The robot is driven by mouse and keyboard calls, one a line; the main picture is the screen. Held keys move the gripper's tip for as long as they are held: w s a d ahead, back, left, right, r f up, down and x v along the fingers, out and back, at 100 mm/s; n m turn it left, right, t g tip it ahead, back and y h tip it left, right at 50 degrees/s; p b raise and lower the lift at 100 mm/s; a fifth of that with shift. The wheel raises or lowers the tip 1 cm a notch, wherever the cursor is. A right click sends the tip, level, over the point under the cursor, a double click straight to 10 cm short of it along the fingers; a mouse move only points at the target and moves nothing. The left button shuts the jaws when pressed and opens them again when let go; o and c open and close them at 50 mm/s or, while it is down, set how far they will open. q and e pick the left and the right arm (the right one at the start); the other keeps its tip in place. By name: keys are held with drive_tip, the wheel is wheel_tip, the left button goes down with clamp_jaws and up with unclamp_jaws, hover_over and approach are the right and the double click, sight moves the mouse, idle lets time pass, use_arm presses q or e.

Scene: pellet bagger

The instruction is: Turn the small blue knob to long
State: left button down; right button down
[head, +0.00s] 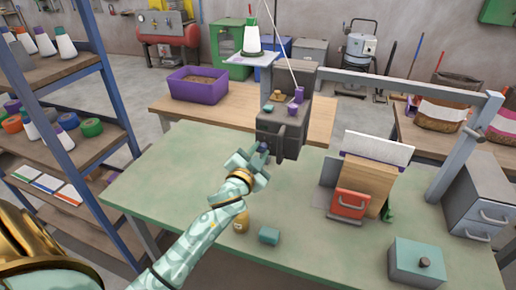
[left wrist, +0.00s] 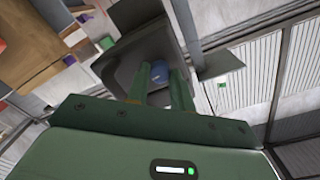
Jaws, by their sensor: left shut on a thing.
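The grey machine head (head: 284,125) stands at the back edge of the green table. The small blue knob (head: 263,147) is low on its front, mostly covered by my left gripper (head: 258,156). In the left wrist view the blue knob (left wrist: 160,73) sits between the two green fingers (left wrist: 160,88), against the dark machine housing (left wrist: 135,45). My left gripper is shut on this knob. The knob's pointer and any marking for long cannot be read. My right gripper is out of view.
A yellow jar (head: 241,222) and a teal block (head: 269,236) stand near the front of the green table (head: 165,165). A teal box (head: 417,262) sits at front right. A shelf rack (head: 75,80) stands left.

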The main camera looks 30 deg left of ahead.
use_arm(q)
drive_tip(key=m+p, duration=0.1)
drive_tip(key=m, duration=0.2)
drive_tip(key=shift+r+m+p, duration=0.1)
drive_tip(key=shift+m+p, duration=0.2)
drive_tip(key=shift+p, duration=0.05)
drive_tip(key=shift+m+p, duration=0.55)
drive_tip(key=shift+m, duration=1.15)
drive_tip(key=c, duration=1.2)
unclamp_jaws()
drive_tip(key=v, duration=1.6)
drive_tip(key=shift+b, duration=0.4)
